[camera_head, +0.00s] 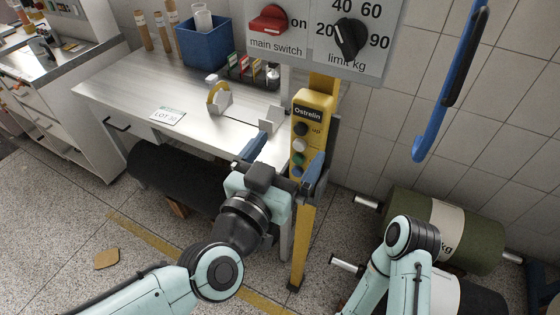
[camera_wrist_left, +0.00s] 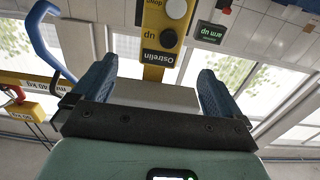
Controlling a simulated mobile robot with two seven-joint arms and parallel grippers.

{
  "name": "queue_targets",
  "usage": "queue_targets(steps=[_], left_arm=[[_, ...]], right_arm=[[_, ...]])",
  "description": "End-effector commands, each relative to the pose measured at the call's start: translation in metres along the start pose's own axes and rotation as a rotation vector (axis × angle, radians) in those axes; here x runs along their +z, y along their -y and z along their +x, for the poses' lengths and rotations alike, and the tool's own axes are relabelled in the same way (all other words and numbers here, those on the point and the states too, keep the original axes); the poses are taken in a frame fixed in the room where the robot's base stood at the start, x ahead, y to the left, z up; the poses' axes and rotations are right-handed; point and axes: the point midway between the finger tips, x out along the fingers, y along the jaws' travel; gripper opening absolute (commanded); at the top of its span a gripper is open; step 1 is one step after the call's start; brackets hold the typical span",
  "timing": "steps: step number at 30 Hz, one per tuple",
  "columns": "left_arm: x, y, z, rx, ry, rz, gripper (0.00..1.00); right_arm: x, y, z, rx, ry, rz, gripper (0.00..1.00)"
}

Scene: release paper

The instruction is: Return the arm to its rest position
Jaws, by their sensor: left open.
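My left gripper (camera_head: 284,162) is in the middle of the head view, its two blue-padded fingers spread apart. In the left wrist view the same gripper (camera_wrist_left: 155,88) shows open with nothing gripped between the fingers.
A steel workbench (camera_head: 130,80) with a blue bin (camera_head: 204,42) and tape dispenser (camera_head: 219,97) stands behind left. A yellow post (camera_head: 302,245) carries the box. A panel (camera_head: 385,50) and blue hook (camera_head: 432,130) hang above. Rolls (camera_head: 455,232) lie right. Open floor is at lower left.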

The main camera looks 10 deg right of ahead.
Motion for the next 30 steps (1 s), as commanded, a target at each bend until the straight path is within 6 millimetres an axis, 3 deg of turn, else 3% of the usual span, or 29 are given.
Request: queue_targets(steps=[4,12,14,16,20,23,26,30], left_arm=[[-0.001,0.001,-0.016,-0.002,-0.003,0.001,1.00],[0.000,0.001,-0.020,-0.002,0.001,0.000,1.00],[0.008,0.003,-0.016,-0.006,0.018,-0.003,1.00],[0.028,0.009,-0.008,-0.016,0.064,-0.014,1.00],[0.101,0.032,0.013,-0.052,0.219,-0.060,1.00],[0.175,0.055,0.020,-0.091,0.373,-0.118,1.00],[0.249,0.076,0.013,-0.134,0.525,-0.191,1.00],[0.350,0.098,-0.017,-0.199,0.736,-0.313,1.00]], right_arm=[[0.000,0.000,0.001,0.000,0.000,0.000,0.00],[0.000,0.000,0.001,0.000,0.000,0.000,0.00],[0.000,0.000,0.000,0.000,0.000,0.000,0.00],[0.000,0.000,-0.001,0.000,0.000,0.000,0.00],[-0.001,0.002,-0.004,-0.001,-0.002,-0.001,0.00],[-0.001,0.003,-0.007,-0.001,-0.003,-0.001,0.00],[-0.002,0.004,-0.010,-0.002,-0.005,-0.002,0.00],[-0.003,0.006,-0.014,-0.002,-0.006,-0.002,0.00]])
